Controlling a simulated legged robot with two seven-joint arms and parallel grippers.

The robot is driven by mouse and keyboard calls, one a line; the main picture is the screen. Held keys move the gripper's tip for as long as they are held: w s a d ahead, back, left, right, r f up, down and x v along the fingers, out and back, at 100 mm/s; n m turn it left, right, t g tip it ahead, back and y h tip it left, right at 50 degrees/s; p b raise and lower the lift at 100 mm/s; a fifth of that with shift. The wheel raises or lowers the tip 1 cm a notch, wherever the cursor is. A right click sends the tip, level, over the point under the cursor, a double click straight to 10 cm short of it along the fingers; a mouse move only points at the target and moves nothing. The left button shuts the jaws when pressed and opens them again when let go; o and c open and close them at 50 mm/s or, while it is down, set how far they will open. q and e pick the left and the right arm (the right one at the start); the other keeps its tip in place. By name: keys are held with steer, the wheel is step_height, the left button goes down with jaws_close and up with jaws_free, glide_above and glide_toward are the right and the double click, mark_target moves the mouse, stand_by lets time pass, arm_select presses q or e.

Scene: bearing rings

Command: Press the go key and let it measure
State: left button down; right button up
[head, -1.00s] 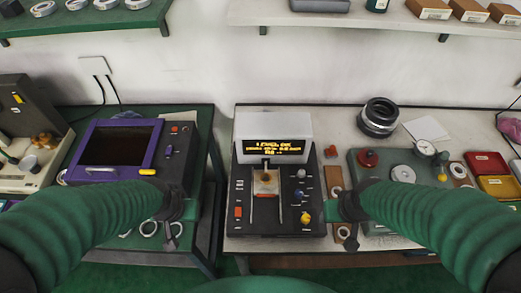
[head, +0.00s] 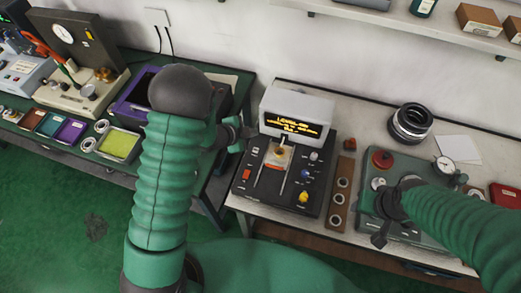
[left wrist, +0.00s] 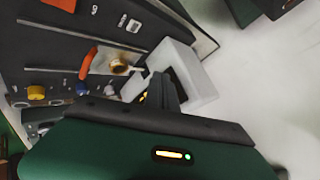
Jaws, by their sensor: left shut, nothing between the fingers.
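The measuring device (head: 285,165) stands on the white bench, with a dark panel and a lit amber display (head: 290,125) whose text I cannot read. An orange-red key (head: 246,174) sits on its left side; in the left wrist view an orange key (left wrist: 60,4) shows near a small label. A ring-like part (left wrist: 119,66) lies in the slide area in front of the display. My left gripper (head: 248,132) is shut and empty, beside the display's left side and above the panel's back, apart from the key. My right gripper (head: 380,240) looks shut, over the green fixture plate.
Yellow (head: 303,197) and blue knobs are on the device's right side. A wooden strip with rings (head: 337,205) lies to its right, beside the green plate (head: 410,165) with a dial gauge.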

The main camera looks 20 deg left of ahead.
arm_select(q)
steer(key=a, duration=0.2)
steer(key=b, duration=0.4)
glide_above(253, 151)
steer(key=d, duration=0.2)
step_height(253, 151, down, 4)
steer(key=shift+s+d+f, duration=0.1)
steer(key=shift+f, duration=0.1)
steer(key=f+b, duration=0.1)
steer(key=a+f+b, duration=0.1)
steer(key=shift+f, duration=0.35)
steer(key=shift+a+f+b, duration=0.8)
steer(key=shift+a+f, duration=0.2)
steer(key=shift+a, duration=0.1)
steer(key=shift+d+r, duration=0.15)
steer(key=shift+d, duration=0.2)
steer(key=shift+d+r, duration=0.15)
steer(key=shift+d, duration=0.7)
steer(key=shift+a, duration=0.3)
steer(key=shift+a+f, duration=0.2)
steer(key=shift+a, duration=0.45)
steer(key=shift+d+r, duration=0.15)
steer(key=shift+d, duration=0.6)
steer(key=shift+a, duration=0.55)
arm_select(e)
step_height(253, 151, down, 7)
steer(key=a, duration=0.1)
steer(key=shift+a, duration=0.25)
